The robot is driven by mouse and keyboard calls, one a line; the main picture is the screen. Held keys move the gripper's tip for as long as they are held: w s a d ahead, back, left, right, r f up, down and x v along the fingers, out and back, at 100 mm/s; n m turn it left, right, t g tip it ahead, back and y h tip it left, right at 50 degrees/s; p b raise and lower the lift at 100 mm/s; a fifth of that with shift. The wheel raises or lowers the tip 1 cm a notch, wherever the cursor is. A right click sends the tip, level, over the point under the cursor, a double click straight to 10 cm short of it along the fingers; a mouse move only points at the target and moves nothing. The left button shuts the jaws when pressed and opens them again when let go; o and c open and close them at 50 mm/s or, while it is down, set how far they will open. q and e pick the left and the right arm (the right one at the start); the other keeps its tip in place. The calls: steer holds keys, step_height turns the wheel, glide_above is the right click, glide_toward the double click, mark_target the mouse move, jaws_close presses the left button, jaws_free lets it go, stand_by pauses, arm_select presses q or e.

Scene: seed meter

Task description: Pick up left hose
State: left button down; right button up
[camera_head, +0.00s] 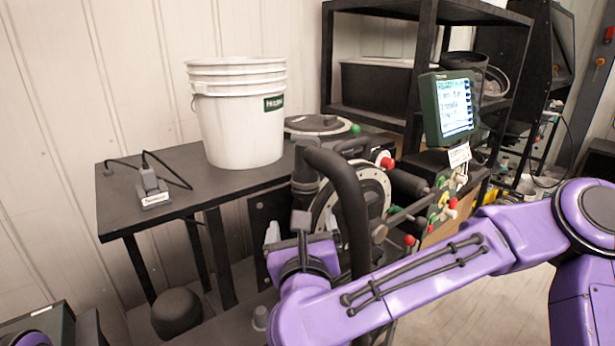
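A thick black hose (346,187) arches from a dark fitting near the middle of the picture and drops down in front of the round seed meter housing (374,190). My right gripper (301,226) is at the end of the purple arm that comes in from the right. Its two pale fingertips appear spread apart, with nothing visibly held between them. It is just below the dark fitting and left of the hanging part of the hose. The hose's lower end is hidden behind my arm. My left gripper is not in view.
A white bucket (244,130) stands on a black table (120,200) at the left, near a small cabled device (152,190). A green-framed monitor (450,108) and several coloured knobs are at the right. A black shelf (375,112) stands behind. Floor shows at lower right.

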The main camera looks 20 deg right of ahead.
mark_target(305, 181)
step_height(305, 181, up, 5)
steer(key=d+m+h, duration=0.1)
steer(key=d+m, duration=0.1)
steer(key=m, duration=0.1)
steer(key=p+x, duration=0.2)
steer(key=x, duration=0.1)
steer(key=a+p+x, duration=0.1)
steer(key=x, duration=0.2)
steer(key=r+p+x, duration=0.1)
steer(key=p+x, duration=0.1)
steer(key=x, duration=0.1)
steer(key=shift+w+a+p, duration=0.2)
steer(key=shift+p, duration=0.15)
steer(key=shift+w+f, duration=0.25)
steer(key=shift+w, duration=0.05)
steer(key=c, duration=1.2)
